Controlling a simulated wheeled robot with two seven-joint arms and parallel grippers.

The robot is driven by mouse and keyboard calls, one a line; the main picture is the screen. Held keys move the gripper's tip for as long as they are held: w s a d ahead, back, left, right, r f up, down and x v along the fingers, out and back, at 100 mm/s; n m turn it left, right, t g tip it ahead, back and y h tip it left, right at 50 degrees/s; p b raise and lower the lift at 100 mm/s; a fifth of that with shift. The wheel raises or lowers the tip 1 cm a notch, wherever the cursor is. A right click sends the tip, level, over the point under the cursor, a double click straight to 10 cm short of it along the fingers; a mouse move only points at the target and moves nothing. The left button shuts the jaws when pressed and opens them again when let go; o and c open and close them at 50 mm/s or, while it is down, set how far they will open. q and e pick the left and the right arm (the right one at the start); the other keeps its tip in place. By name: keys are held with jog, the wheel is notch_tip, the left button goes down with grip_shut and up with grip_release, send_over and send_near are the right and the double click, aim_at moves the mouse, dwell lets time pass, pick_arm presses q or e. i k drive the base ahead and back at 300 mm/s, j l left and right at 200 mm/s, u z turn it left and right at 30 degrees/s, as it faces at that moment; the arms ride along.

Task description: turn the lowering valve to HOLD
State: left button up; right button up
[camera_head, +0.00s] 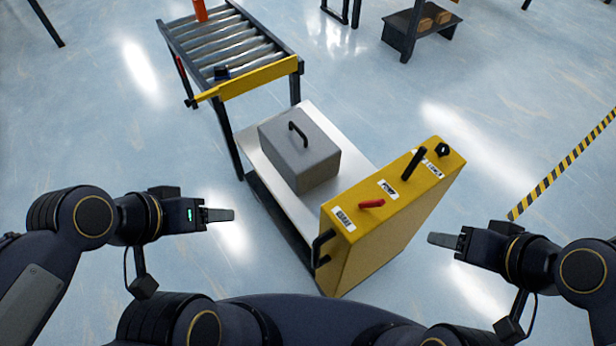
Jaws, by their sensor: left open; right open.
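A yellow upright console (395,225) stands in the middle, with controls and small white labels on its top face. A red lever (371,203) sits near the label at its near left end. A tall black lever (413,163) stands further back, and a black round knob (442,149) is at the far right end. The label words are too small to read, so I cannot tell which control is the lowering valve or its setting. My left gripper (222,214) is open and empty, left of the console. My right gripper (442,239) is open and empty, right of it, apart from it.
A grey box (300,150) with a black handle sits on a light platform (262,160) joined to the console. A roller conveyor (225,50) with a yellow front bar (262,78) stands behind. A dark shelf (400,45) holds boxes. Floor on both sides is clear.

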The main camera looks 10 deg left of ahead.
aim_at(441, 149)
jog(key=k+l+u, duration=0.1)
jog(key=u, duration=0.3)
jog(key=k+l, duration=0.1)
jog(key=l, duration=0.5)
jog(key=k+l, duration=0.1)
jog(key=l, duration=0.5)
jog(key=i+j, duration=0.1)
jog(key=j, duration=0.2)
jog(key=i+j, duration=0.15)
jog(key=j, duration=0.2)
